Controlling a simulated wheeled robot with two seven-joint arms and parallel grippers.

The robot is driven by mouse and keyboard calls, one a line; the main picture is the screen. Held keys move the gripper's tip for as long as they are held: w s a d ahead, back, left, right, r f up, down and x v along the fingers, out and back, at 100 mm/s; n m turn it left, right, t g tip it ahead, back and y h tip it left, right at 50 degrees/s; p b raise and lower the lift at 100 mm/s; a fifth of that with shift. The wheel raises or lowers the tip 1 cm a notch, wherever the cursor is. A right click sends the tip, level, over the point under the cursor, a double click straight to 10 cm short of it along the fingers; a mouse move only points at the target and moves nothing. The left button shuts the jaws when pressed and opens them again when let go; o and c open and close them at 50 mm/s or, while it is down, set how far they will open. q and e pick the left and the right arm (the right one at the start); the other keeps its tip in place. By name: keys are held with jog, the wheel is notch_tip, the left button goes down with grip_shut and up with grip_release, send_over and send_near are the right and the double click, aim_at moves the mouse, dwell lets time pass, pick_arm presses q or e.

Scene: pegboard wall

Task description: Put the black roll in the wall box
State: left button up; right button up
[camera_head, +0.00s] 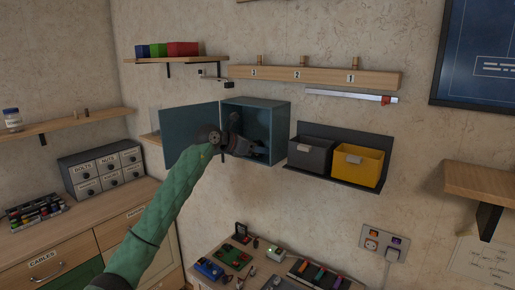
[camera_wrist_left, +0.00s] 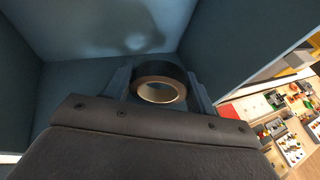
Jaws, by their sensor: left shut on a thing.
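The wall box (camera_head: 279,120) is a blue-grey cabinet on the wall, its door (camera_head: 186,128) swung open to the left. My left gripper (camera_head: 238,140) reaches into the front of the box in the head view. In the left wrist view the black roll (camera_wrist_left: 160,78), a ring with a pale tan inner core, sits between the fingers of my left gripper (camera_wrist_left: 160,92), which is shut on it. The box's back and side walls surround it there. In the head view the roll is hidden or too dark to tell from the gripper. My right gripper is not in view.
A grey bin (camera_head: 310,156) and a yellow bin (camera_head: 357,165) hang right of the box. A peg rail (camera_head: 315,76) is above, and a shelf with coloured boxes (camera_head: 167,50) is at upper left. Small parts lie on the bench (camera_head: 215,250) below.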

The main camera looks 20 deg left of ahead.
pick_arm(q)
jog(key=o, duration=0.7)
jog(key=shift+a+f, duration=0.1)
jog(key=shift+a, duration=0.15)
jog(key=shift+o, duration=1.4)
jog(key=shift+w+a, duration=0.1)
jog(key=shift+d, duration=0.25)
jog(key=shift+a, duration=0.25)
jog(key=b+v, duration=0.2)
jog(key=v, duration=1)
jog(key=shift+d, duration=0.25)
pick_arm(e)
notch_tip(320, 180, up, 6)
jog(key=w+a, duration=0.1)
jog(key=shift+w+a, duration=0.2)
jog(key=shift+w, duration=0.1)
